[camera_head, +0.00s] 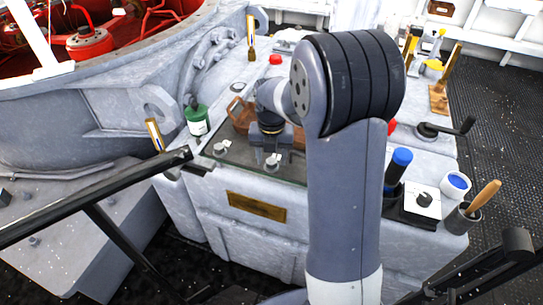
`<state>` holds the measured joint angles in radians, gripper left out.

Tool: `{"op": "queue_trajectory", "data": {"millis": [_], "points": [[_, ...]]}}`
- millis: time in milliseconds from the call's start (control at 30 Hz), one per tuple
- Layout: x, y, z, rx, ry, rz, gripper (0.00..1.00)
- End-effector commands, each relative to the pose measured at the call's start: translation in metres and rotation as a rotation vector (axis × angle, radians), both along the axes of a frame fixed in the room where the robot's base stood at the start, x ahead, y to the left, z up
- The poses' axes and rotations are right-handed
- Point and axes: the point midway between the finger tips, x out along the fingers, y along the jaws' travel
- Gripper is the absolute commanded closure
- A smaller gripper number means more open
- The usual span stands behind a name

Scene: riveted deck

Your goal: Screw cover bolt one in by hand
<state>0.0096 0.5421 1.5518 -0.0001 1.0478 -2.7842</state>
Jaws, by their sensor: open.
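My gripper (271,148) points down over the dark flat panel (240,158) on top of the grey housing. Its jaws are open, but the fingers are small and partly lost against the panel. A small pale bolt-like piece (272,162) stands right below the gripper, near the panel's front edge; I cannot tell whether the fingers touch it. A similar pale piece (220,148) stands at the panel's left. I cannot tell which is cover bolt one. My own arm hides the panel's right part.
A green can (197,120) stands left of the panel, and a brown basket-like object (239,111) lies behind it. Right of my arm are a blue-capped cylinder (399,168), a cup with a wooden handle (465,217) and a black crank (446,128). A black rail (95,195) crosses the left foreground.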

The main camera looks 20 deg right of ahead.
Motion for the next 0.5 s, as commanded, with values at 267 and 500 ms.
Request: {"op": "queue_trajectory", "data": {"millis": [267,500], "points": [[0.0,0.0,0.0003,0.0,0.0,0.0,0.65],[0.0001,0.0,0.0004,0.0,0.0,0.0,0.84]]}}
